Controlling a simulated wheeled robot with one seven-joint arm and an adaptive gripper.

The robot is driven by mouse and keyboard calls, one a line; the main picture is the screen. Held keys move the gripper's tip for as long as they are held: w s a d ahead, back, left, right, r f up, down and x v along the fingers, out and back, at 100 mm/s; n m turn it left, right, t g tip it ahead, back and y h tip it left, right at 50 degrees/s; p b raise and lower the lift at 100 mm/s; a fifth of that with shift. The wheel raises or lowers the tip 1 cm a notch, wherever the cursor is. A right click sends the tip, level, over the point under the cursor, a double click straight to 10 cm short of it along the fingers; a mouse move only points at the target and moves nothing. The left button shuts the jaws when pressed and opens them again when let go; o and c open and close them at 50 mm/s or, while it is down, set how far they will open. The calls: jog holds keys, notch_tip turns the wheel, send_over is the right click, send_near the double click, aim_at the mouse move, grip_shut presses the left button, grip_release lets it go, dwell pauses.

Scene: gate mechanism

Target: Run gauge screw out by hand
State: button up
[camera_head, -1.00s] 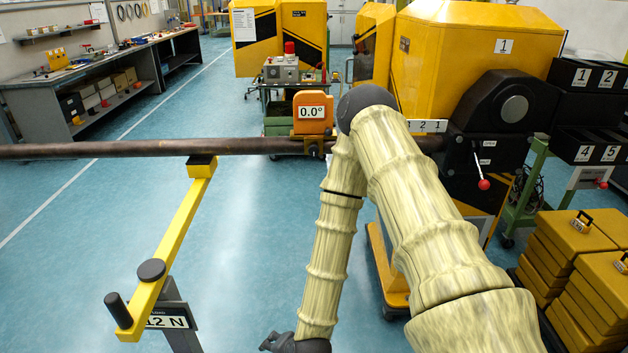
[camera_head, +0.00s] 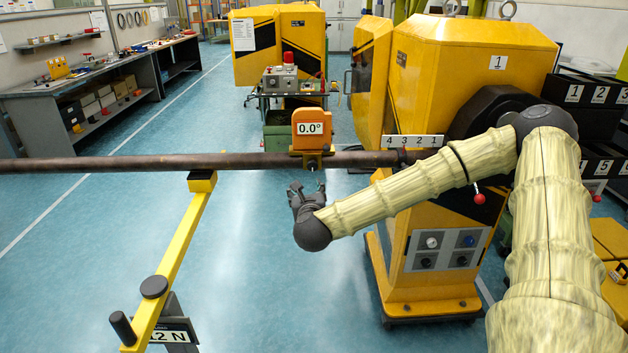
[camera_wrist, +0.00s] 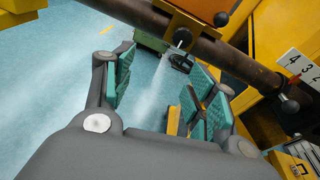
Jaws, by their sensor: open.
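The orange gauge (camera_head: 309,128) reads 0.0° and sits on the long brown pipe (camera_head: 130,163) by a yellow clamp block. In the wrist view the gauge's lower part (camera_wrist: 190,7) shows at the top edge. The gauge screw (camera_wrist: 182,40) sticks out under the clamp, with a small dark handle (camera_wrist: 181,62) at its end. My gripper (camera_head: 305,193) is just below the gauge and pipe. In the wrist view my gripper (camera_wrist: 160,85) is open, with teal pads apart and nothing between them. The screw handle lies beyond the fingertips, nearer the right finger, apparently untouched.
The yellow machine (camera_head: 475,75) stands right of the gauge, with a 4 3 2 1 plate (camera_head: 413,141) by the pipe. A yellow lever arm (camera_head: 180,255) under the pipe is at the left. The floor below my gripper is clear.

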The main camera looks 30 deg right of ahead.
aim_at(313, 168)
jog(key=w+d+p, duration=0.1)
jog(key=w+d, duration=0.1)
jog(key=w, duration=0.1)
jog(key=w+d+m+p, duration=0.1)
jog(key=w+d, duration=0.2)
jog(key=w+d+m+h+p, duration=0.1)
jog(key=w+d, duration=0.2)
jog(key=shift+r, duration=0.35)
jog(key=shift+c, duration=0.2)
